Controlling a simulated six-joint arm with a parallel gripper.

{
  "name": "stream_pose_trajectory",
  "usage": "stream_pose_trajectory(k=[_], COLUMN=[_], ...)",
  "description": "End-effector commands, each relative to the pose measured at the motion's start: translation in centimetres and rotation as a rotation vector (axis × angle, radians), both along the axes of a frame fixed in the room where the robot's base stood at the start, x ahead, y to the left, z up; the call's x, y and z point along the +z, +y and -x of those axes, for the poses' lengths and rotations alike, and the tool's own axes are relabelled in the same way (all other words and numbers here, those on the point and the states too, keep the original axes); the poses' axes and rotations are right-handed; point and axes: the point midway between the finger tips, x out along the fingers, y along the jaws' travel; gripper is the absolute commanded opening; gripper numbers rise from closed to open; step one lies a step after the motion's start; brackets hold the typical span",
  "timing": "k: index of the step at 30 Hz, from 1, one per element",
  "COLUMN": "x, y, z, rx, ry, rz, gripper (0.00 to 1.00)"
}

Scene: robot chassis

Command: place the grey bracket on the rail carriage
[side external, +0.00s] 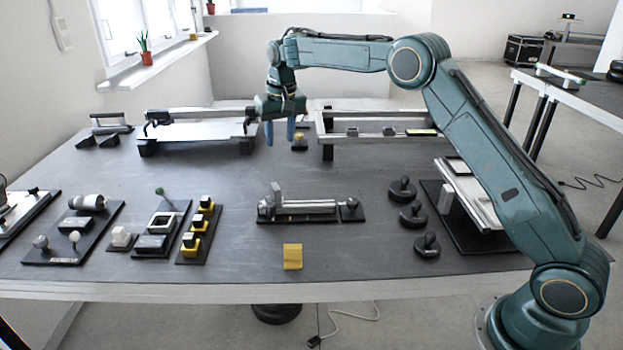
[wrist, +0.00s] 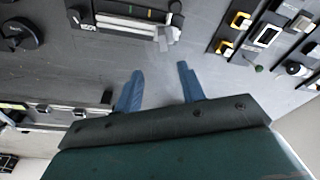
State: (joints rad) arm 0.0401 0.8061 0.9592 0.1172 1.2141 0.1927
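My gripper (side external: 280,132) hangs over the back middle of the table, blue fingers pointing down. The wrist view shows the fingers (wrist: 160,82) apart with only bare table between them. A small grey angled piece (side external: 276,192), which looks like the grey bracket, stands at the left end of the silver rod assembly; it also shows in the wrist view (wrist: 165,39). The rail frame (side external: 375,133) lies right of my gripper and bears small grey blocks (side external: 389,132). One may be the rail carriage; I cannot tell which. The frame also shows in the wrist view (wrist: 40,127).
Black knobs (side external: 413,214), a yellow block (side external: 292,257) and trays of parts (side external: 160,238) stand nearer the front. The table between is clear.

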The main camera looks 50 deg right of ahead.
Motion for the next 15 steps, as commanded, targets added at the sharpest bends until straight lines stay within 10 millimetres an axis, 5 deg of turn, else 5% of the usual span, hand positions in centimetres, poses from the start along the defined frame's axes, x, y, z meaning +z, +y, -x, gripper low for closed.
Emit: stream_pose_trajectory(k=[6, 15], x=[5.3, 10.6], y=[0.6, 1.4], z=[4.1, 10.8], rx=[0.042, 0.099], ry=[-0.040, -0.093], rz=[0.007, 0.017], gripper=[0.40, 0.40])
